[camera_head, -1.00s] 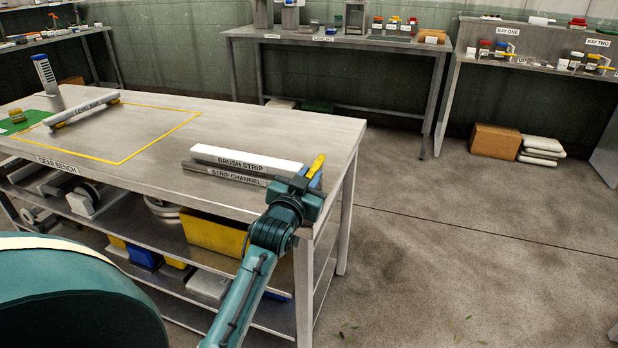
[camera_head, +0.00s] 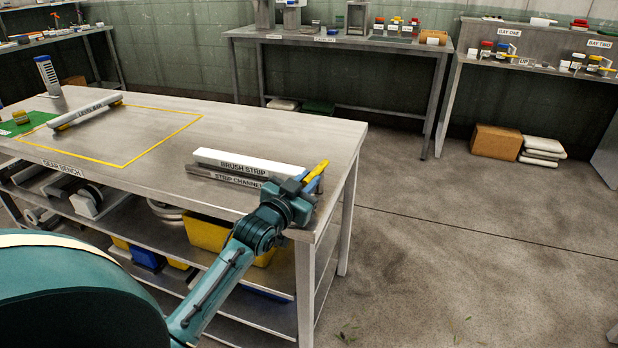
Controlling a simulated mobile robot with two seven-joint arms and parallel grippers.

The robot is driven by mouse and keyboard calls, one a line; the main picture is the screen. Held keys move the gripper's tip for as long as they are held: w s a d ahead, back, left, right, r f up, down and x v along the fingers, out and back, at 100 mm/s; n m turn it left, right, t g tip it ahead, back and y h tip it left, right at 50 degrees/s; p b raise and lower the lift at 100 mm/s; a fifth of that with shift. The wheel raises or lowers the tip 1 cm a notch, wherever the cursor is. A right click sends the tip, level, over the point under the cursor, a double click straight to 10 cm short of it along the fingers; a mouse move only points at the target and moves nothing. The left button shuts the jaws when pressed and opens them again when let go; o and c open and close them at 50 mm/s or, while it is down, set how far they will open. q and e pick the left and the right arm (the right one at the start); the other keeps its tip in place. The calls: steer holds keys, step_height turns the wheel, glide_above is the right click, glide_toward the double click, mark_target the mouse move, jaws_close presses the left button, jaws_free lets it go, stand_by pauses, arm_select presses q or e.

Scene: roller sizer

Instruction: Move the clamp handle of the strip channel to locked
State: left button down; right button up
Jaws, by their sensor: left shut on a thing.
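The strip channel (camera_head: 226,177) lies along the right part of the bench, with the white brush strip (camera_head: 245,163) set along it. The yellow clamp handle (camera_head: 318,171) stands at the channel's right end, slanting up to the right. My left gripper (camera_head: 311,183) is at that end, shut on the clamp handle, with its wrist hiding the clamp's base and the channel's end. A bit of blue shows beside the handle. My right gripper is not in view.
The bench (camera_head: 200,130) has free room behind the channel. A levelling bar (camera_head: 88,116) lies at the left, near a yellow outlined area and a green mat (camera_head: 28,124). Yellow bins (camera_head: 215,235) sit on the shelf below. Open floor lies to the right.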

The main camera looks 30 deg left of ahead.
arm_select(q)
steer(key=shift+a+r+m+h, duration=0.1)
steer(key=shift+a+m+h, duration=0.1)
steer(key=shift+m+h, duration=0.35)
steer(key=shift+h, duration=0.35)
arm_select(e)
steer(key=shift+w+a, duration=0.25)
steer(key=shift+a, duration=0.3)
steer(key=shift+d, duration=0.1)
arm_select(q)
steer(key=c, duration=1.4)
jaws_free()
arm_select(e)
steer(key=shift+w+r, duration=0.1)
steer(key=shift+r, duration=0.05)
arm_select(q)
steer(key=shift+o, duration=0.2)
steer(key=shift+s, duration=0.1)
steer(key=shift+s, duration=0.4)
steer(key=s, duration=1.2)
steer(key=shift+a+p, duration=0.2)
steer(key=shift+p, duration=0.2)
steer(key=shift+s, duration=0.1)
